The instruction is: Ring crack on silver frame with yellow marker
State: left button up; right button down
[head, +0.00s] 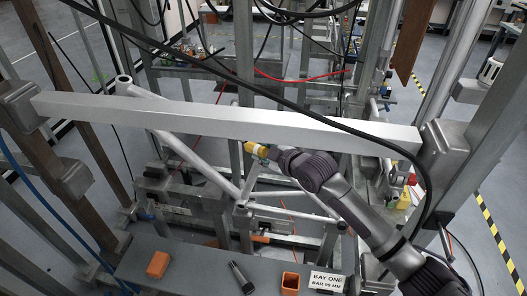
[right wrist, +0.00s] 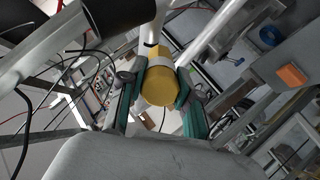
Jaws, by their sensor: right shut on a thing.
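The silver frame (head: 199,164), made of joined metal tubes, stands behind the horizontal bar in the head view. Its pale tubes also show at the top of the right wrist view (right wrist: 212,32). My right gripper (head: 268,152) is shut on the yellow marker (head: 256,148), its tip end pointing toward the frame. In the right wrist view the marker (right wrist: 157,84) sits between the two teal fingers, with a white band round it. A short dark mark (right wrist: 150,44) shows near a tube ahead of the marker; I cannot tell whether it is the crack. My left gripper is out of view.
A silver bar (head: 230,121) crosses in front of the frame, with a black cable (head: 300,107) hanging over it. A grey shelf (head: 205,268) below holds orange holders (head: 158,264), a dark cylinder (head: 241,277) and a sign (head: 326,281). Posts stand on both sides.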

jog(key=shift+w+d, duration=0.1)
jog(key=shift+w, duration=0.3)
dwell(0.6)
jog(key=shift+r, duration=0.1)
dwell(1.6)
jog(key=shift+s+p, duration=0.35)
jog(key=shift+p, duration=0.15)
jog(key=shift+s+a+p, duration=0.3)
jog(key=shift+s+p, duration=0.25)
jog(key=shift+s, duration=0.15)
jog(key=s+p, duration=0.1)
jog(key=s, duration=0.1)
jog(key=s+a+p, duration=0.1)
jog(key=s+p, duration=0.1)
jog(key=shift+s+a, duration=0.15)
jog(key=shift+s, duration=0.15)
